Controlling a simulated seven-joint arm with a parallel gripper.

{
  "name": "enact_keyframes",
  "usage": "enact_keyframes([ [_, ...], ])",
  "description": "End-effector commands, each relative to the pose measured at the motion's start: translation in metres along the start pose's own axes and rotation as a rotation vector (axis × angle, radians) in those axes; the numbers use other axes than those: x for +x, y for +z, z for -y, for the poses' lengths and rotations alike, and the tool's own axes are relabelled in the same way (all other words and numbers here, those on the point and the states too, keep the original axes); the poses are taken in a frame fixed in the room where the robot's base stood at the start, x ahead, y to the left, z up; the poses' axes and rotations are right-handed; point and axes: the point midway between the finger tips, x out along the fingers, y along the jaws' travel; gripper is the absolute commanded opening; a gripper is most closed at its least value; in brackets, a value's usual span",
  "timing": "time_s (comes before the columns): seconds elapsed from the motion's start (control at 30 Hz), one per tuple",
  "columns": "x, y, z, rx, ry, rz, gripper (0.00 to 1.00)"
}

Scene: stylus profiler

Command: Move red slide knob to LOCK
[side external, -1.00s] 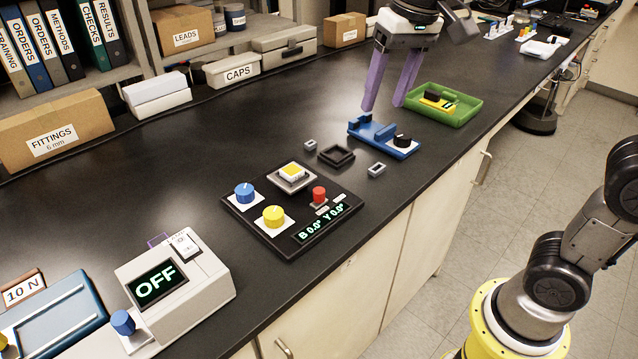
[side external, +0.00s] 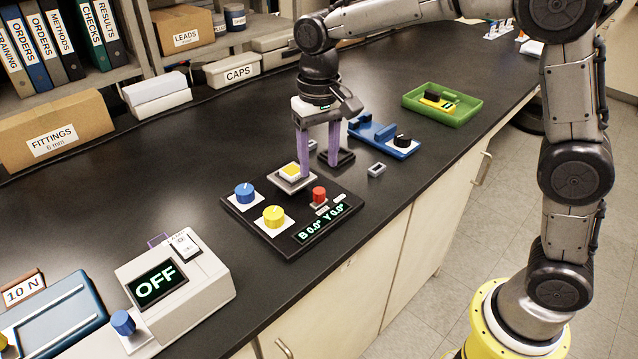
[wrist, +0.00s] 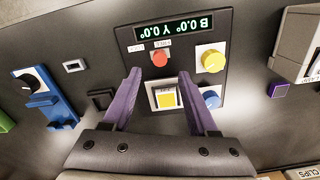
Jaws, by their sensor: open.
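No finger visibly touches the knob.
A blue dial (side external: 244,190) and a yellow dial (side external: 274,214) sit on the panel, with a display reading B 0.0° Y 0.0°. A blue fixture (side external: 372,134) and a green tray (side external: 444,104) stand farther back. A box reading OFF (side external: 205,279) stands at front left.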

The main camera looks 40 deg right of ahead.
Motion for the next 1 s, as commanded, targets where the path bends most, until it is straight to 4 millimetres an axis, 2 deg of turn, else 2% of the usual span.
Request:
enact_keyframes([
  [0.1,0.024,0.001,-0.001,0.000,0.002,0.004,0.59],
  [0.3,0.052,0.001,0.000,0.000,0.001,0.003,0.59],
  [0.5,0.064,0.001,0.000,0.000,0.001,0.002,0.59],
  [0.77,0.065,0.000,0.000,0.000,0.000,0.001,0.59],
  [0.87,0.065,0.000,0.000,0.000,0.000,0.001,0.45],
  [1.0,0.065,0.000,0.000,0.000,0.000,0.000,0.19],
])
